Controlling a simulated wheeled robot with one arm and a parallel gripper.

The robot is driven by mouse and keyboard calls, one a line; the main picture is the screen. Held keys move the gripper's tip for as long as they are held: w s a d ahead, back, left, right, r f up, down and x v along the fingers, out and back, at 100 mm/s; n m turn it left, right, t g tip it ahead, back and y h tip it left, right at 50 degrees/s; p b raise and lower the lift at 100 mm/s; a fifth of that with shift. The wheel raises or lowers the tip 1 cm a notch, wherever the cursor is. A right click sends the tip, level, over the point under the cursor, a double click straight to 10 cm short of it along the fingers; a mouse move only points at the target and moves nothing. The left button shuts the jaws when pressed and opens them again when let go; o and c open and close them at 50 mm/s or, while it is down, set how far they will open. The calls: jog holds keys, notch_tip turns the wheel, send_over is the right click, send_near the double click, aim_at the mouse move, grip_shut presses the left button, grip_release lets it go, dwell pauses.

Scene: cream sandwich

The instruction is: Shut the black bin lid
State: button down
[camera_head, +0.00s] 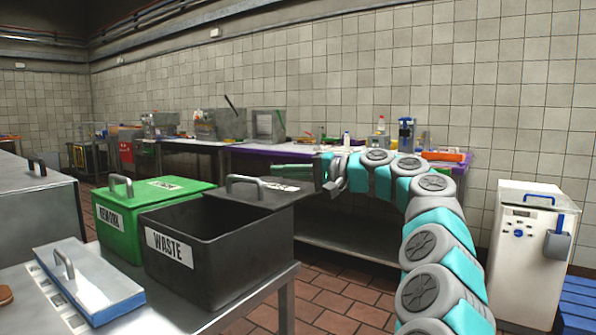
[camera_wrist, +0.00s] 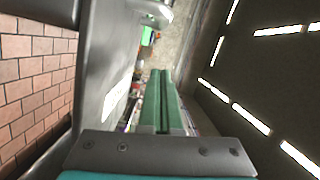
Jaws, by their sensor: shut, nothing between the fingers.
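The black bin (camera_head: 215,250), labelled WASTE, stands on a metal table with its inside open to view. Its black lid (camera_head: 262,195), with a grey handle, is off the opening at the bin's far side; its exact tilt is hard to tell. My gripper (camera_head: 275,160) is shut and empty, its green fingers pointing left just behind and above the lid. In the wrist view the green fingers (camera_wrist: 160,100) are together, beside a dark grey panel (camera_wrist: 108,60) with a white label and a bright handle, apparently the lid. I cannot tell whether they touch it.
A closed green bin (camera_head: 150,215) stands left of the black bin. A blue and white tray-like lid with a handle (camera_head: 88,280) lies in front. A purple-edged bench (camera_head: 270,150) with equipment runs behind. A white unit (camera_head: 525,255) stands at the right. Tiled floor is open between.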

jog(key=x, duration=0.2)
jog(key=shift+w+a, duration=0.1)
jog(key=shift+a, duration=0.4)
jog(key=shift+s+a+f+b, duration=0.1)
jog(key=shift+s+a+b, duration=0.1)
jog(key=shift+s+a, duration=0.35)
jog(key=shift+s+a+f+b, duration=0.15)
jog(key=shift+s+a, duration=0.15)
jog(key=shift+s, duration=0.4)
jog(key=shift+s+a+f, duration=0.15)
jog(key=shift+s+a, duration=0.1)
jog(key=shift+s, duration=0.05)
jog(key=s+a+b, duration=0.3)
jog(key=s+a, duration=0.7)
jog(key=s, duration=0.3)
jog(key=shift+s+a, duration=0.3)
jog(key=shift+w, duration=0.1)
